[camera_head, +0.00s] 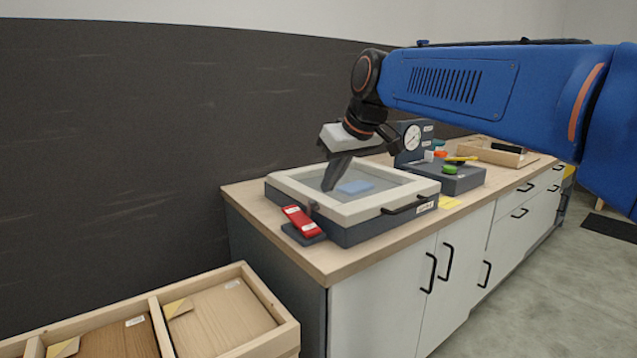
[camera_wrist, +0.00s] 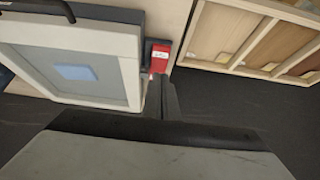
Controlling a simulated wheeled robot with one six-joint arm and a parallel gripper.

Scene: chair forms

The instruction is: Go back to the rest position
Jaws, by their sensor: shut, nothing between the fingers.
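My gripper (camera_head: 337,174) is at the end of my blue arm. It hangs over the shut glass-topped lid of a grey and white box (camera_head: 291,187) on the counter. In the wrist view my gripper (camera_wrist: 161,90) has its fingers together with nothing between them, close to a red piece (camera_wrist: 160,56). The red piece (camera_head: 302,220) stands on a dark base at the box's front left corner. A blue block (camera_head: 355,187) shows through the glass. Whether the fingers touch the lid cannot be told.
Behind the box stands a grey unit with a round gauge (camera_head: 412,138) and coloured knobs. A wooden tray (camera_head: 497,152) lies further along the counter (camera_head: 335,262). A divided wooden crate (camera_head: 232,318) sits low at the front left. A dark wall panel (camera_head: 130,150) is behind.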

